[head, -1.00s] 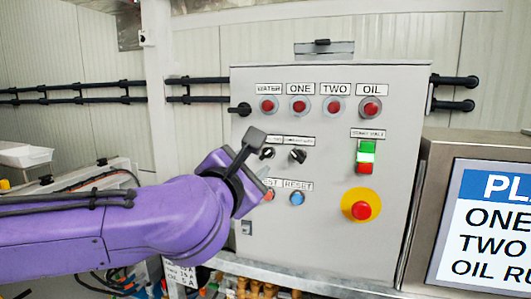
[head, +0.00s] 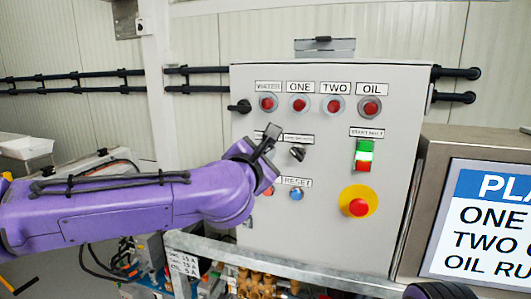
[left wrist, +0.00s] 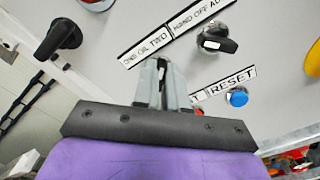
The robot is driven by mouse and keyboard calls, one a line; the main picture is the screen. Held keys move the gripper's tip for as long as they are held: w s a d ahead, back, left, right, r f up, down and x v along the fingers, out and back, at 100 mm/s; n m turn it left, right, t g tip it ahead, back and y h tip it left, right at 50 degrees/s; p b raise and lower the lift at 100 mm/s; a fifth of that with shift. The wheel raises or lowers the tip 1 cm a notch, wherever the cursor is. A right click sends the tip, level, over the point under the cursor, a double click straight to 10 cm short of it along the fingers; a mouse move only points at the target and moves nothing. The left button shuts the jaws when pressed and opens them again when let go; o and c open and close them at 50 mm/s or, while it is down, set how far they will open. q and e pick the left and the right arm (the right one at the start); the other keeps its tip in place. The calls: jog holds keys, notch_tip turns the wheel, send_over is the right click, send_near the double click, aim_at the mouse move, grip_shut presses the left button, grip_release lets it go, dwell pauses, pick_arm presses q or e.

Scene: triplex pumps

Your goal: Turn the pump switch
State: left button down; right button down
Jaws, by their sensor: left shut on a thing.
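The grey control panel (head: 330,220) stands upright in front of me. My left gripper (head: 268,147) reaches its left middle part and covers the pump switch in the head view. In the left wrist view my left gripper (left wrist: 162,75) has its two grey fingers closed together just below the ONE OIL TWO label (left wrist: 145,47). They are shut on the pump switch, a small selector knob (left wrist: 162,66) mostly hidden between them; its pointing direction cannot be told. The similar HAND OFF AUTO switch (head: 297,154) is to the right, free.
The blue reset button (head: 296,194) is close below right of the left gripper. A red stop button on a yellow disc (head: 358,207) and a green-red start button (head: 363,155) sit further right. A black handle (head: 240,107) sticks out at the panel's left edge.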

pick_arm(q)
jog(key=shift+f+n+b, duration=0.15)
jog(key=shift+n+b, duration=0.45)
jog(key=shift+b, duration=0.1)
jog(key=n+b, duration=0.6)
jog(key=shift+a, duration=0.1)
jog(key=shift+r+n+b, duration=0.2)
jog(key=shift+n+b, duration=0.5)
jog(key=shift+n, duration=0.1)
jog(key=c, duration=1.2)
grip_release()
